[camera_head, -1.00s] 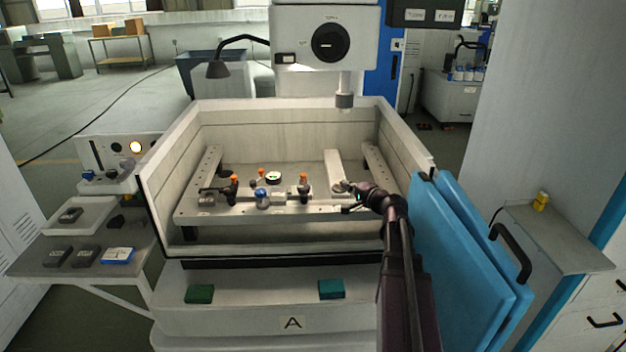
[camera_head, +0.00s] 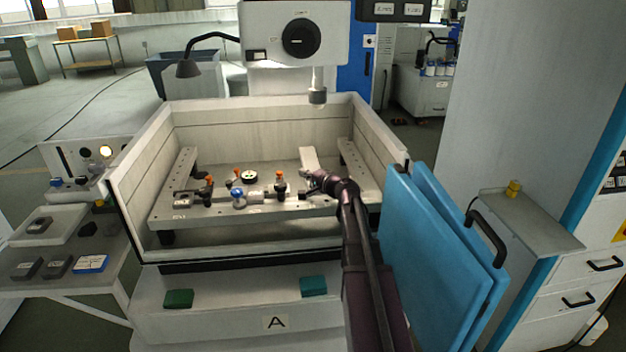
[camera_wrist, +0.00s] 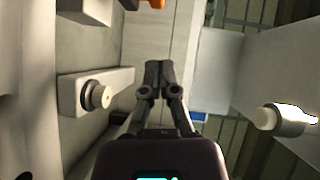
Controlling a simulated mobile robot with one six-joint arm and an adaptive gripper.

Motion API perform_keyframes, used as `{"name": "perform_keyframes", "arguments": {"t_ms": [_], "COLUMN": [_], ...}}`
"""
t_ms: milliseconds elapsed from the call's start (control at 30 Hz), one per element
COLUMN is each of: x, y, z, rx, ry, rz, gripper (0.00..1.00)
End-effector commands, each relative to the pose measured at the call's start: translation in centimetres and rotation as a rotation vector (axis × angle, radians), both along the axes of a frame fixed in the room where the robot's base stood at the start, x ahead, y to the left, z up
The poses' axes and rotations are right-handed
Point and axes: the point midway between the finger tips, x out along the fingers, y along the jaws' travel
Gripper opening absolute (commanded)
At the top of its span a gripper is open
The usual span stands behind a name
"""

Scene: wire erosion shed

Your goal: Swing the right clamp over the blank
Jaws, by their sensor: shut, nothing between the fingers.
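The right clamp (camera_head: 280,181) is a dark post with an orange top on the front rail of the work frame (camera_head: 240,212). An orange part (camera_wrist: 150,3) is cut off at the top of the wrist view. A pale flat plate (camera_head: 309,157) runs front to back, right of the clamp; it may be the blank, but I cannot tell for sure. My gripper (camera_head: 308,179) is right of the clamp, over the plate's near end, which it hides. In the wrist view my gripper (camera_wrist: 158,72) is shut and empty. The clamp arm's direction is unclear.
The left clamp (camera_head: 209,183), a dial gauge (camera_head: 250,181) and a blue-topped part (camera_head: 239,198) stand left on the frame. Tank walls (camera_head: 138,205) surround it. The machine nozzle (camera_head: 317,95) hangs above. A pale block with a round knob (camera_wrist: 98,95) is left of my fingers.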

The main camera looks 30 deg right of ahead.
Motion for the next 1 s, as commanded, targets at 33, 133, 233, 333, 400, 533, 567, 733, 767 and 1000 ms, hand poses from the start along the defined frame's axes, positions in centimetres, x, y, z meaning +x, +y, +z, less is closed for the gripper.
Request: {"name": "perform_keyframes", "arguments": {"t_ms": [33, 133, 233, 333, 400, 533, 567, 733, 767, 1000], "x": [1.1, 2.0, 2.4, 2.8, 3.0, 3.2, 3.3, 3.3, 3.3, 3.3], "y": [0.2, 1.1, 2.2, 3.0, 3.5, 3.9, 3.9, 4.0, 4.0, 4.1], "z": [-0.2, -0.4, -0.6, -0.8, -0.8, -0.9, -0.9, -0.9, -0.9, -0.9], "rx": [-0.001, -0.001, -0.001, -0.001, -0.001, 0.000, 0.000, 0.000, 0.000, 0.000], "ry": [0.000, 0.000, 0.000, 0.000, 0.000, 0.000, 0.000, 0.000, 0.000, 0.000], "rz": [0.001, 0.002, 0.002, 0.002, 0.001, 0.000, 0.000, 0.000, 0.000, 0.002], "gripper": [0.00, 0.00, 0.00, 0.00, 0.00, 0.00, 0.00, 0.00, 0.00, 0.00]}}
